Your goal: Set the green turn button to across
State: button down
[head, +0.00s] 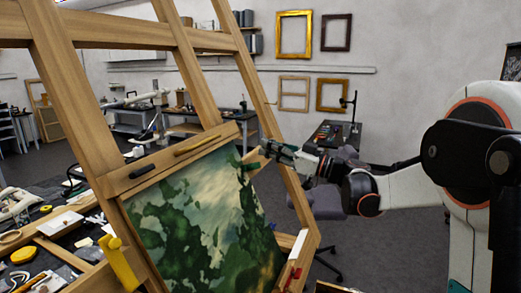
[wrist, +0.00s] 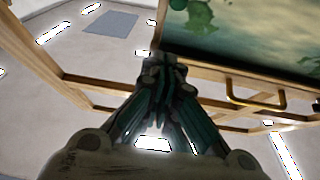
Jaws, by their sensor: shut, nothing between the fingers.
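A painting in green and cream (head: 200,215) rests on a wooden easel (head: 75,95). A small dark green piece (head: 236,160) shows at the painting's upper right corner, close to my fingertips. It may be the green turn button, but I cannot make out its direction. My gripper (head: 266,148) is beside the painting's upper right corner. In the wrist view my gripper (wrist: 163,62) is shut and empty, beside the wooden frame edge. Contact is unclear.
A brass handle (wrist: 265,103) shows on the wood in the wrist view. A black bar (head: 142,171) and a yellow bar (head: 205,145) lie along the top rail. A yellow clamp (head: 118,262) is at lower left, near a cluttered bench. Open floor lies right of the easel.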

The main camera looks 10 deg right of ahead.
jog(key=v, duration=0.6)
jog(key=shift+s+d, duration=0.3)
